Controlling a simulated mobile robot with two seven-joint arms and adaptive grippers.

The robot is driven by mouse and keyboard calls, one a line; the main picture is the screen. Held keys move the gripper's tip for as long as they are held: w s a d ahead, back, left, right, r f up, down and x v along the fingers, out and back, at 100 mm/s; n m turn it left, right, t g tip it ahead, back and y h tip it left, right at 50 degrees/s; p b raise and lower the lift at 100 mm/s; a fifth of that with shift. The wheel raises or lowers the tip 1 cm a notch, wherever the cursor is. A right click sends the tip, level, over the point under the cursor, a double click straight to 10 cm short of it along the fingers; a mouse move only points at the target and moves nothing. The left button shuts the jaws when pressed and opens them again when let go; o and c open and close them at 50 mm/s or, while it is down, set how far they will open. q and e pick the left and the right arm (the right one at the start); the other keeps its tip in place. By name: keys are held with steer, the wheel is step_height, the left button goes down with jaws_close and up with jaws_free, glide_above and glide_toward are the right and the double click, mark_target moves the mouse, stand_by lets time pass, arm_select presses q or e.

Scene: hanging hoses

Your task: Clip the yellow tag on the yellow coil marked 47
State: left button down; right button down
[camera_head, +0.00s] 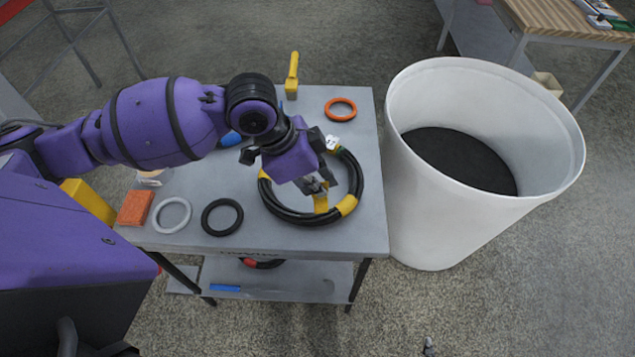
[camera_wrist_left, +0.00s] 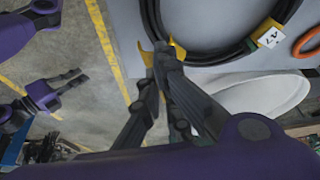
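A black hose coil with yellow bands (camera_head: 350,170) lies on the grey table; it also shows in the left wrist view (camera_wrist_left: 215,55). Its white label (camera_head: 332,142) reads 47 in the left wrist view (camera_wrist_left: 269,37). My left gripper (camera_head: 318,185) is over the coil's near part, fingers pointing down. Its fingertips (camera_wrist_left: 166,55) close around a yellow tag (camera_head: 320,203), which is at the coil's near side. The fingers partly hide the tag, and I cannot tell whether it is around the hose. My right gripper (camera_wrist_left: 72,80) is away from the table, its opening unclear.
An orange ring (camera_head: 341,109), a grey ring (camera_head: 172,215) and a black ring (camera_head: 222,217) lie on the table. A yellow-handled tool (camera_head: 292,75) is at the back edge. An orange block (camera_head: 136,208) is at the left. A white bin (camera_head: 430,220) stands close right.

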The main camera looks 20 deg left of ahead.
steer(key=shift+s+r, duration=0.15)
arm_select(q)
steer(key=shift+r, duration=0.1)
arm_select(e)
steer(key=shift+a, duration=0.1)
arm_select(q)
steer(key=shift+s+p, duration=0.1)
steer(key=shift+p, duration=0.3)
steer(key=shift+f, duration=2.05)
arm_select(e)
steer(key=shift+w+r, duration=0.1)
steer(key=shift+w, duration=0.1)
steer(key=shift+s, duration=0.45)
